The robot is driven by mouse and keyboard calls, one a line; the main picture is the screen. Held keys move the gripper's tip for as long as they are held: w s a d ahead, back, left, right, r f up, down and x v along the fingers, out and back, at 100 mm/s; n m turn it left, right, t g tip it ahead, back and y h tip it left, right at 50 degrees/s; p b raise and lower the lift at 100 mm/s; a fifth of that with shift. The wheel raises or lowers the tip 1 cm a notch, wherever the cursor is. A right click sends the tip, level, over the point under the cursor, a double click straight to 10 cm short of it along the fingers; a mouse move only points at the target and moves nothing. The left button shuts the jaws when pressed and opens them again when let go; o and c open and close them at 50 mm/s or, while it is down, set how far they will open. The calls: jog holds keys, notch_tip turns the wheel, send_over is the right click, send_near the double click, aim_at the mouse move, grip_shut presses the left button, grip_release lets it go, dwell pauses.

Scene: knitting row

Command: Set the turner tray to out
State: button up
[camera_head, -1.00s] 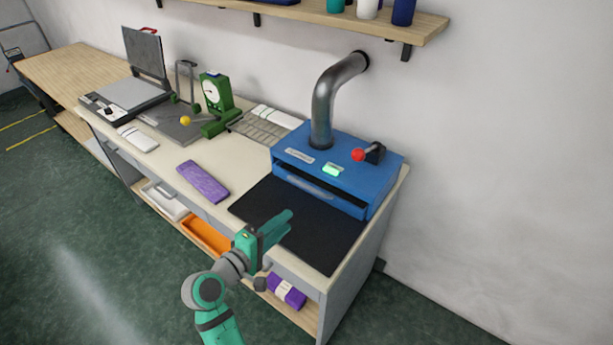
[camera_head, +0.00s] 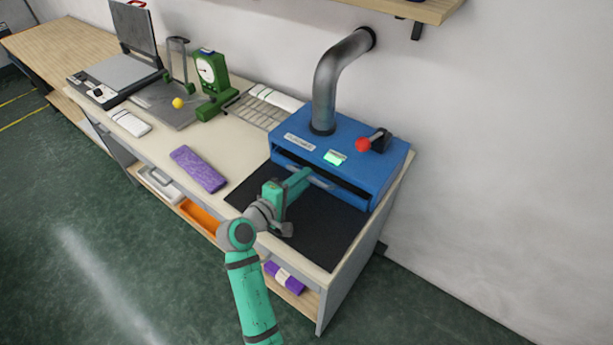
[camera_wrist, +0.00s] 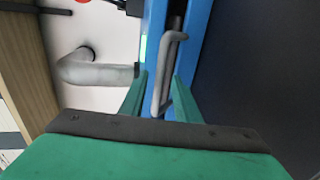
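The turner is a blue box (camera_head: 345,150) on a black mat at the right end of the bench. The turner tray (camera_wrist: 175,22) sits in its front slot, pushed in as far as I can see. The tray has a grey bar handle (camera_wrist: 165,80), seen close up in the wrist view. My gripper (camera_head: 303,176) is at the tray front. In the wrist view my gripper (camera_wrist: 160,82) has its two green fingers apart, with the handle between them, closer to the right finger. The fingers partly hide the tray in the head view.
A red-knobbed lever (camera_head: 363,144) and a lit green label (camera_head: 335,157) are on the box top, where a grey pipe (camera_head: 326,85) also rises. The black mat (camera_head: 325,235) before the box is clear except for my arm. A purple bundle (camera_head: 198,168) lies left.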

jog(key=shift+x, duration=1.3)
jog(key=shift+a, duration=0.1)
jog(key=shift+c, duration=0.5)
grip_shut()
